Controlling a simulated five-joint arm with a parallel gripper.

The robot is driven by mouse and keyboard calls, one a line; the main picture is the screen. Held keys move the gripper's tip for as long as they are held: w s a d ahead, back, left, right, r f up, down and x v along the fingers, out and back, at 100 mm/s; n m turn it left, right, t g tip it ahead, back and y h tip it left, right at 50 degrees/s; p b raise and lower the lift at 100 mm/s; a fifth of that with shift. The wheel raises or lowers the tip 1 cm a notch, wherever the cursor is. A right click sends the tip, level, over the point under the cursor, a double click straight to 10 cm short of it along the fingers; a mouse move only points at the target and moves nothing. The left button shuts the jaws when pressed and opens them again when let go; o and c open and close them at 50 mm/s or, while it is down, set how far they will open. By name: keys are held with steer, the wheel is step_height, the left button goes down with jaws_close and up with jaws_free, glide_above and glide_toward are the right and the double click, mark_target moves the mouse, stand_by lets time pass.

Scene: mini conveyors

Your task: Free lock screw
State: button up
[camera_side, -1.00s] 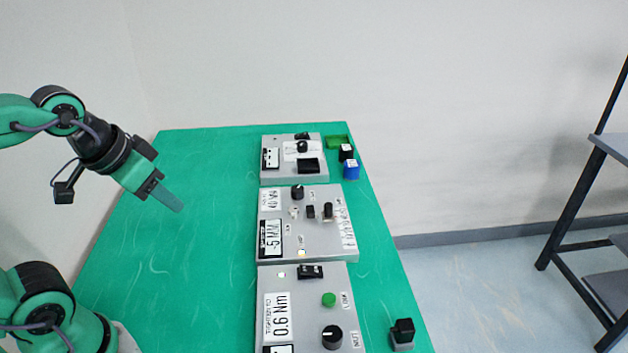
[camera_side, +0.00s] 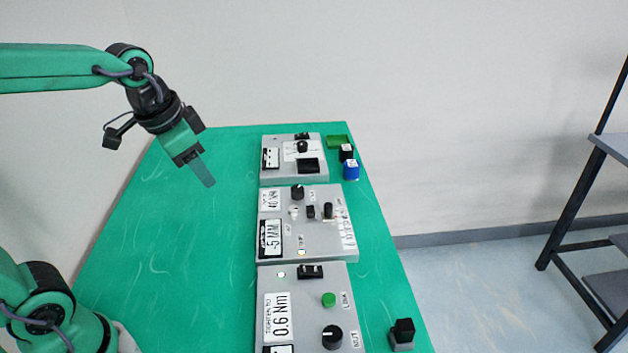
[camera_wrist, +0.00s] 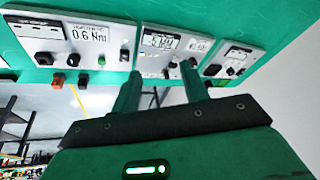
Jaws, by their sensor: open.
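The middle grey panel (camera_side: 275,196) carries a "-5 MM" display (camera_side: 270,238), a black knob (camera_side: 298,192), a small pale screw-like part (camera_side: 294,211), a small black block (camera_side: 311,212) and an upright black knob (camera_side: 328,210). Which of these is the lock screw I cannot tell, as the labels are too small to read. My gripper (camera_side: 208,180) is open and empty, in the air above the table, left of the panels. In the wrist view its two fingers (camera_wrist: 160,70) are spread apart, and the middle panel (camera_wrist: 143,42) shows beyond them.
The near panel (camera_side: 305,292) reads "0.6 Nm" and has a green button (camera_side: 329,299) and a black knob (camera_side: 332,337). A far panel (camera_side: 282,178), green tray (camera_side: 338,141), blue block (camera_side: 351,171) and black block (camera_side: 346,153) stand beyond. The green table (camera_side: 170,250) is clear at left.

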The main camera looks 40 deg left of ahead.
steer(key=w+f+m+g, duration=0.1)
steer(key=w+f+m, duration=0.15)
steer(key=w, duration=0.35)
steer(key=w+f+m+g, duration=0.1)
steer(key=w+m, duration=0.2)
steer(key=w, duration=0.4)
steer(key=m+g, duration=0.2)
steer(key=m, duration=0.2)
glide_toward(295, 209)
steer(key=shift+s, duration=0.2)
steer(key=shift+w+f+m, duration=0.3)
steer(key=shift+f+m, duration=0.05)
steer(key=shift+f, duration=0.15)
steer(key=shift+f, duration=3.9)
jaws_close()
